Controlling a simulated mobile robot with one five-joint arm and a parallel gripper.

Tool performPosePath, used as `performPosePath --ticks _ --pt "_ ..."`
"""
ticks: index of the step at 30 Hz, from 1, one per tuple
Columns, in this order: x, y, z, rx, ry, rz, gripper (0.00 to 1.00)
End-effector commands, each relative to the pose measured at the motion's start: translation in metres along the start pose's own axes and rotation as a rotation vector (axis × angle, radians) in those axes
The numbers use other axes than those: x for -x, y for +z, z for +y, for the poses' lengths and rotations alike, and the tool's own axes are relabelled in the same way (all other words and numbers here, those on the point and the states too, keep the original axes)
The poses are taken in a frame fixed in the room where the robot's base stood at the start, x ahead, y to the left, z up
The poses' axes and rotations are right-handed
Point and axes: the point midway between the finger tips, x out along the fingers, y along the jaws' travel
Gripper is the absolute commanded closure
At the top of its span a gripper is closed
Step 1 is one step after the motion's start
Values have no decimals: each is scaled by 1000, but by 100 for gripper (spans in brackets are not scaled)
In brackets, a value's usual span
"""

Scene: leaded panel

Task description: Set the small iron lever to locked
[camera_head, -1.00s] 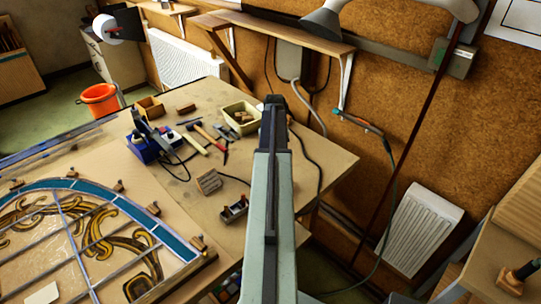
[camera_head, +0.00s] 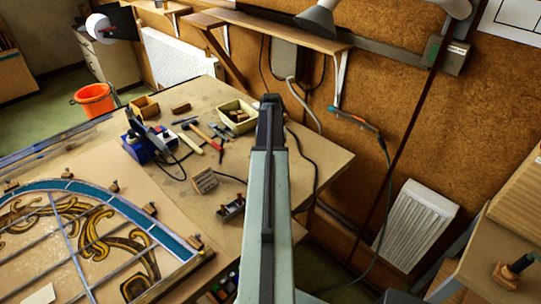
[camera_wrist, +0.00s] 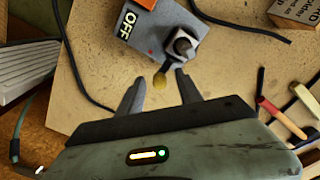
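A small grey box with an "OFF" label and an orange part (camera_wrist: 142,28) lies at the top of the wrist view. In the head view, what looks like the same box (camera_head: 232,207) is left of my arm; the fingers are not distinguishable there.
The bench (camera_head: 320,162) also holds a small labelled block (camera_head: 205,181), a blue soldering station (camera_head: 140,147), hand tools and a cream tray (camera_head: 238,116). A leaded panel (camera_head: 90,235) lies at left. Dark cables cross the bench near my arm.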

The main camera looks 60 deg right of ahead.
Motion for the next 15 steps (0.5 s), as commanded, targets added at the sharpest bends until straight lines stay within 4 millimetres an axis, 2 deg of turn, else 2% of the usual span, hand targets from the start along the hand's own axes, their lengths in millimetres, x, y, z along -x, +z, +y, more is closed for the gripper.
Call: performPosePath --ticks 10,15 --pt "4 -1 1 0 1 3 58" --pt "24 -1 0 0 1 3 58"
